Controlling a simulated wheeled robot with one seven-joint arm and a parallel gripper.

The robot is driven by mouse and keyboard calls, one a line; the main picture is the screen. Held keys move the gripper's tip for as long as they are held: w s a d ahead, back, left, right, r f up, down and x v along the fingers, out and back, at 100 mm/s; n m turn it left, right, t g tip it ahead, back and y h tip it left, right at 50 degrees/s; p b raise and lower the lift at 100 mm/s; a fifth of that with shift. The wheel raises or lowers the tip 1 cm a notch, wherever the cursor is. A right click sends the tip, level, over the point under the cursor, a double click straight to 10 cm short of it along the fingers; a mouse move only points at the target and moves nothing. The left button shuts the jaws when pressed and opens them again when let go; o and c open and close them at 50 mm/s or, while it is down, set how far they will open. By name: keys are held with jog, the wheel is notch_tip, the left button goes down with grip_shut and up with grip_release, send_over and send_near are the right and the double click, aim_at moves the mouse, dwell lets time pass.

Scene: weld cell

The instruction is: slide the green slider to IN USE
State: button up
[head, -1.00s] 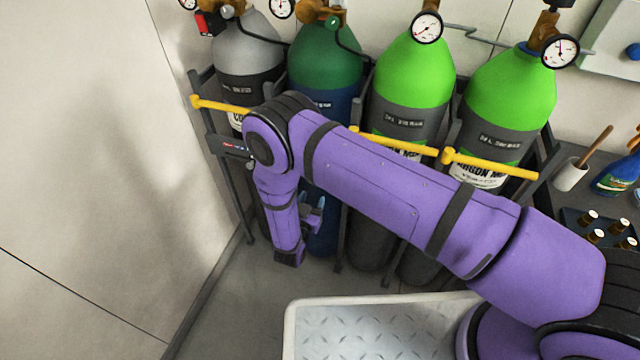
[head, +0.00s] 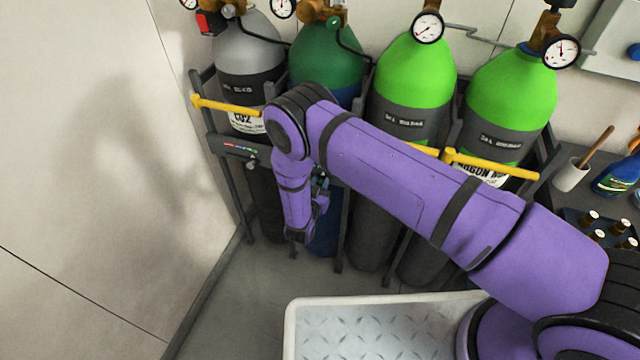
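A small round knob shows just below the strip. My purple arm reaches across from the right and bends down just right of the strip. My gripper (head: 321,182) is mostly hidden by the arm's last links, in front of the dark green cylinder. Its fingers cannot be made out clearly.
Grey (head: 246,50), dark green (head: 325,62) and two bright green cylinders (head: 415,70) stand in the rack. Yellow bars (head: 225,105) stick out across their fronts. A wall closes the left side. A white-rimmed tray (head: 380,302) lies below; bare floor shows left of it.

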grip_shut()
jog(key=a, duration=0.1)
jog(key=w+a, duration=0.1)
jog(key=a, duration=0.2)
jog(key=shift+w+a, duration=0.15)
jog(key=shift+w, duration=0.1)
jog(key=o, duration=0.7)
grip_release()
jog(key=v, duration=1)
jog(key=shift+s, duration=0.35)
jog(key=shift+a, duration=0.15)
